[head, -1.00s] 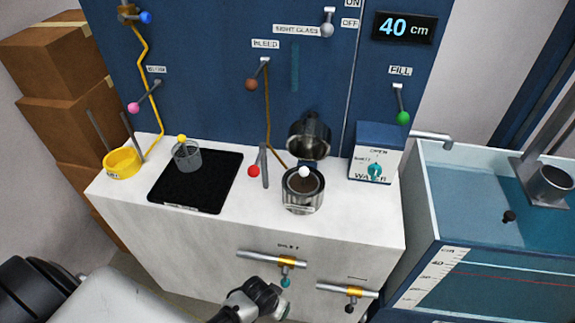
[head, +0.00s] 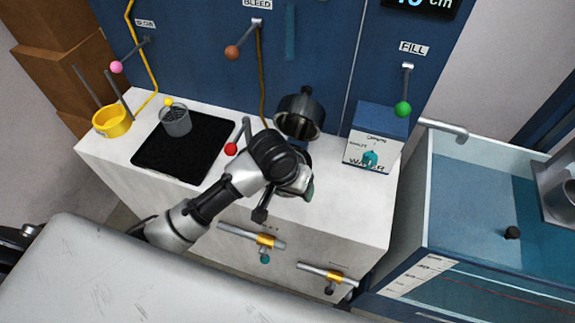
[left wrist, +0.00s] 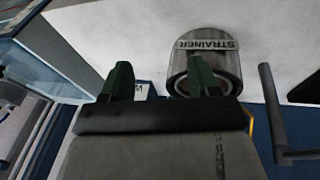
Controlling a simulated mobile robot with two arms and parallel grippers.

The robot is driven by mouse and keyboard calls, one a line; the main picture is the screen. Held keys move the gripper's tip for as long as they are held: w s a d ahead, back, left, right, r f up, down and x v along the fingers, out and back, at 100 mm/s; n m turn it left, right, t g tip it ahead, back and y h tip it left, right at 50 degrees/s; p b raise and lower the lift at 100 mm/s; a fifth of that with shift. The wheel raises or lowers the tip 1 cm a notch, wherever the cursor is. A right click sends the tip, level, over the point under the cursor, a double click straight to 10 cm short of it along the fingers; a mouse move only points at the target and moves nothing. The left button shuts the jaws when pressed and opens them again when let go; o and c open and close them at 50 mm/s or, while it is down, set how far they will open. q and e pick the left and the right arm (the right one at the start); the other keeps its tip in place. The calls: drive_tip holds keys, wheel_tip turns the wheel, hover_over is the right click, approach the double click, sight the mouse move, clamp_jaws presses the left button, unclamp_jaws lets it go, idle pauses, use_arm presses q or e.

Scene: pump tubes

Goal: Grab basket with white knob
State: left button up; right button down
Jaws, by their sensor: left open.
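The basket with the white knob is hidden now; my left arm covers its place in the head view. The steel strainer pot (left wrist: 207,58), labelled STRAINER, shows in the left wrist view just beyond the fingers. Its dark hinged lid (head: 300,114) stands open behind my arm in the head view. My left gripper (left wrist: 160,72) is open with its two green fingers apart. One finger overlaps the pot's lower part in that view; I cannot tell whether they touch. My right gripper is not in view.
A mesh basket with a yellow knob (head: 176,121) stands on a black mat (head: 170,163) at left, beside a yellow holder (head: 112,120). A red-knobbed lever (head: 231,149) is close to my arm. A water box (head: 377,140) stands right of the pot. Pipe valves (head: 266,241) line the counter front.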

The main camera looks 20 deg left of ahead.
use_arm(q)
drive_tip(key=w+a+r+n+y, duration=0.1)
drive_tip(key=w+r, duration=0.1)
drive_tip(key=w, duration=0.1)
drive_tip(key=w+a+r+n, duration=0.1)
drive_tip(key=w+r, duration=0.2)
drive_tip(key=w+a+r+n+g+y, duration=0.1)
drive_tip(key=w+r, duration=0.1)
drive_tip(key=r, duration=0.1)
drive_tip(key=shift+w+a+y, duration=0.3)
drive_tip(key=shift+w+a, duration=0.05)
drive_tip(key=shift+w, duration=0.05)
drive_tip(key=shift+f, duration=0.1)
drive_tip(key=f, duration=0.3)
drive_tip(key=f+p, duration=0.1)
drive_tip(key=f, duration=0.1)
drive_tip(key=shift+w+a, duration=0.15)
drive_tip(key=shift+w, duration=0.15)
drive_tip(key=f+p, duration=0.1)
drive_tip(key=f, duration=0.3)
drive_tip(key=shift+a+f, duration=0.15)
drive_tip(key=shift+a, duration=0.05)
drive_tip(key=shift+w+f, duration=0.15)
drive_tip(key=shift+f, duration=0.3)
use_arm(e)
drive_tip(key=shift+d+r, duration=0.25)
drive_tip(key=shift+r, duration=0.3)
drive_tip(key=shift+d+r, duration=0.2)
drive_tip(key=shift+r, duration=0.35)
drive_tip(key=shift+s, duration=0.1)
